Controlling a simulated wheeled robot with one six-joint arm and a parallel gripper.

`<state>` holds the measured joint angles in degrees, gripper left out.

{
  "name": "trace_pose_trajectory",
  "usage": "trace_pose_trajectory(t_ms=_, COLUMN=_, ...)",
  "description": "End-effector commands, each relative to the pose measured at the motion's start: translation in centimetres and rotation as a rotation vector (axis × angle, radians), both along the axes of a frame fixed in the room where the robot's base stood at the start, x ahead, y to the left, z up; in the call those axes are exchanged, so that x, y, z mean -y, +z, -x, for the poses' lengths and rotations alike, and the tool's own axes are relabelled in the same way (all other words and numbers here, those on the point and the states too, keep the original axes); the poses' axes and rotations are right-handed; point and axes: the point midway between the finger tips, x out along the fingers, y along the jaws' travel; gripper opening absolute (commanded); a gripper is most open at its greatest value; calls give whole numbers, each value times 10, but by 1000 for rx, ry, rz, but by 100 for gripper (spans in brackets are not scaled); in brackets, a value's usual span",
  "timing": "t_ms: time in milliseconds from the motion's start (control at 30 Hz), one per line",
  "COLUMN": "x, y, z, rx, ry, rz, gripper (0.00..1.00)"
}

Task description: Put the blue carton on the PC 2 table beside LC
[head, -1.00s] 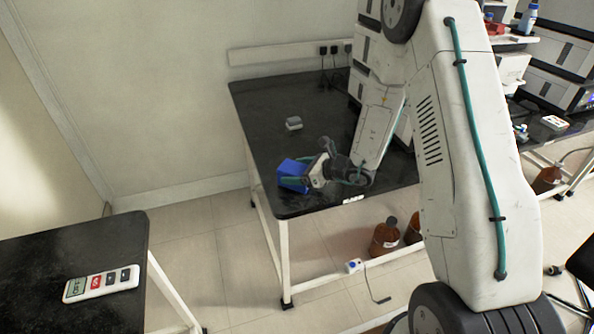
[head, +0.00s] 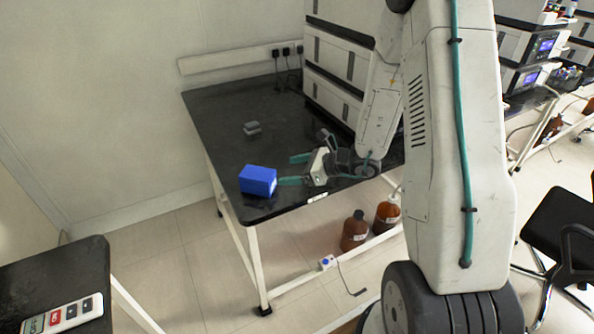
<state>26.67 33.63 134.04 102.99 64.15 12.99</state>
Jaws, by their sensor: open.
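The blue carton (head: 258,180) stands on the black table (head: 215,120), near its front left corner. My gripper (head: 292,170) is just right of the carton, low over the same table, with its teal-tipped fingers spread apart. The fingers point left toward the carton and nothing is between them. One fingertip is very close to the carton's right side; I cannot tell whether it touches. A small white label (head: 317,198) is on the table's front edge, too small to read.
A small grey object (head: 252,128) lies farther back on the table. Stacked white instruments (head: 335,60) stand at its back right. Brown bottles (head: 354,231) sit below. Another black table (head: 60,285) is at lower left, and a black chair (head: 560,230) at right.

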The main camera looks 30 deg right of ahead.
Motion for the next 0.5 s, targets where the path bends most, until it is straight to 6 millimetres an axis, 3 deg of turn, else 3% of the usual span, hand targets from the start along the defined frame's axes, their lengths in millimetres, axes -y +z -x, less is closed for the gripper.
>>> trace_pose_trajectory(t_ms=133, x=-7, y=11, z=3, rx=21, ry=42, rz=17, gripper=80)
trace_pose_trajectory(t_ms=267, x=-36, y=51, z=17, rx=104, ry=213, rz=93, gripper=80)
trace_pose_trajectory(t_ms=367, x=-68, y=91, z=43, rx=195, ry=422, rz=190, gripper=80)
trace_pose_trajectory(t_ms=500, x=-103, y=136, z=93, rx=322, ry=729, rz=353, gripper=80)
